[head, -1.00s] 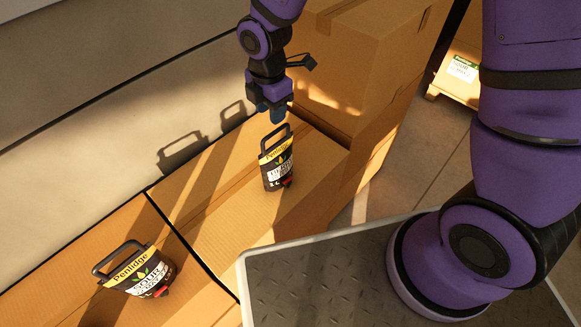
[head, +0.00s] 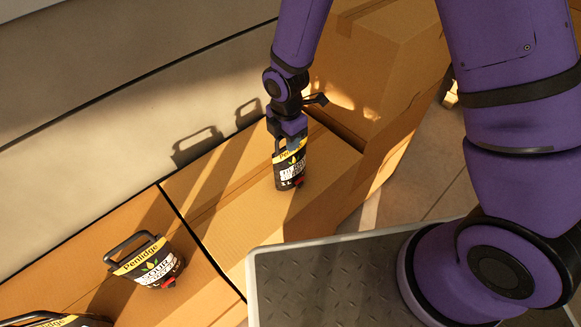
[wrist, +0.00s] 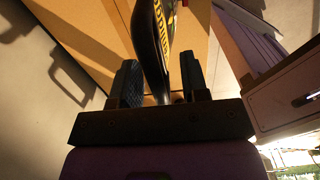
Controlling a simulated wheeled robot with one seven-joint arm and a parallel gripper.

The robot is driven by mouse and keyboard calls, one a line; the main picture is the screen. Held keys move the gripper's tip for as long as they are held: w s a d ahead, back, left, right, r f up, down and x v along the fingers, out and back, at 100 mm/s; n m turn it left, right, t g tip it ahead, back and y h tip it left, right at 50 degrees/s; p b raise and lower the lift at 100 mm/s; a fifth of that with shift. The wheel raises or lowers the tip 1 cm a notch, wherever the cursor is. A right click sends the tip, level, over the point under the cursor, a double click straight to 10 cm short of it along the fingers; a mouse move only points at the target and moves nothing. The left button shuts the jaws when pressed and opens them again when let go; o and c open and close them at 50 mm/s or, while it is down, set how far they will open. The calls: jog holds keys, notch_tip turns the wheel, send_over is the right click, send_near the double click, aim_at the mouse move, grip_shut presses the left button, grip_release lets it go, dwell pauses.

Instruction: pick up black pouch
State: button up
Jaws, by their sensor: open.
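A black pouch (head: 291,172) with a yellow band, a white label and a red spout stands on a cardboard box beneath my gripper (head: 287,143). Its handle is mostly hidden by the gripper in the head view. In the wrist view, the pouch's black edge (wrist: 152,45) with yellow lettering rises between the two fingers of my gripper (wrist: 160,85). The fingers are apart, with a gap visible on the right side. A second similar black pouch (head: 150,264) with a raised handle stands on the box to the lower left.
A third black pouch (head: 55,319) is cut off at the lower left. A taller cardboard box (head: 385,60) stands just behind and right of my gripper. A pale wall (head: 80,90) runs along the left.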

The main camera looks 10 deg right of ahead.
jog(key=shift+f, duration=0.65)
jog(key=shift+c, duration=0.2)
grip_shut()
dwell(0.8)
